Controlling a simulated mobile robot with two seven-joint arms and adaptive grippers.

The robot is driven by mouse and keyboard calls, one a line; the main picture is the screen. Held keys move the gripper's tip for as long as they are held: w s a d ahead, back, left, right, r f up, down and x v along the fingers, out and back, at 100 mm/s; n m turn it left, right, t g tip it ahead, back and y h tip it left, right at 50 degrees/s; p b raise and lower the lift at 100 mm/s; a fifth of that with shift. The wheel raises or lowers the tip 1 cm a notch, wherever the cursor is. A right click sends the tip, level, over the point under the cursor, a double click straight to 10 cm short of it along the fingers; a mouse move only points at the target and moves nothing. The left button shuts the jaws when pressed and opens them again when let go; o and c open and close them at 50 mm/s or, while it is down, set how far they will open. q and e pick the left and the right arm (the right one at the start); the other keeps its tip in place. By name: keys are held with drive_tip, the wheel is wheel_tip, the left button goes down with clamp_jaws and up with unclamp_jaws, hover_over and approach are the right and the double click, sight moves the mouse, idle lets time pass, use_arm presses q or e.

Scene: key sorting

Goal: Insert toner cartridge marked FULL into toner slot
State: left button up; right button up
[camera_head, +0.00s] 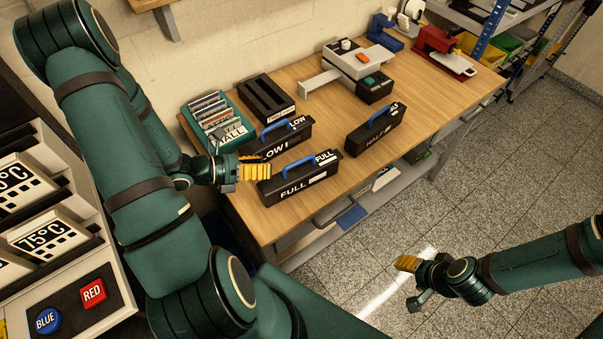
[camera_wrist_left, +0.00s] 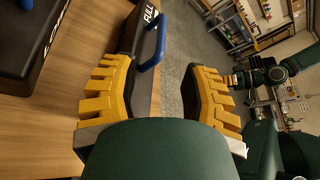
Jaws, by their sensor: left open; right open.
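The black toner cartridge marked FULL (camera_head: 290,186) lies near the front left edge of the wooden table, with a blue handle on top. In the left wrist view its end and blue handle (camera_wrist_left: 154,45) show ahead, between and beyond the fingers. My left gripper (camera_head: 262,171) is open and empty, its yellow fingers close to the cartridge's left end; I cannot tell whether they touch it. The toner slot appears to be the black open-topped holder (camera_head: 267,101) behind, with a small label and two long recesses. My right gripper (camera_head: 402,263) is open and empty over the floor.
The LOW cartridge (camera_head: 282,140) lies just behind the FULL one, and the HALF cartridge (camera_head: 376,130) lies to its right. A green-edged file tray (camera_head: 217,123) stands at left. A grey device (camera_head: 359,58) stands behind. The table (camera_head: 430,90) has bare wood at right.

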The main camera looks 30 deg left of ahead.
sight(300, 161)
use_arm(q)
drive_tip(key=x, duration=0.5)
drive_tip(key=shift+d, duration=0.1)
drive_tip(key=shift+w+r+b+x, duration=0.1)
drive_tip(key=shift+b+x, duration=0.05)
drive_tip(key=shift+x, duration=0.75)
drive_tip(key=shift+w+r+b+x, duration=0.1)
drive_tip(key=shift+r+x, duration=0.05)
drive_tip(key=shift+x, duration=0.8)
drive_tip(key=shift+w+r+b+x, duration=0.1)
drive_tip(key=shift+b+x, duration=0.05)
drive_tip(key=shift+x, duration=0.75)
clamp_jaws()
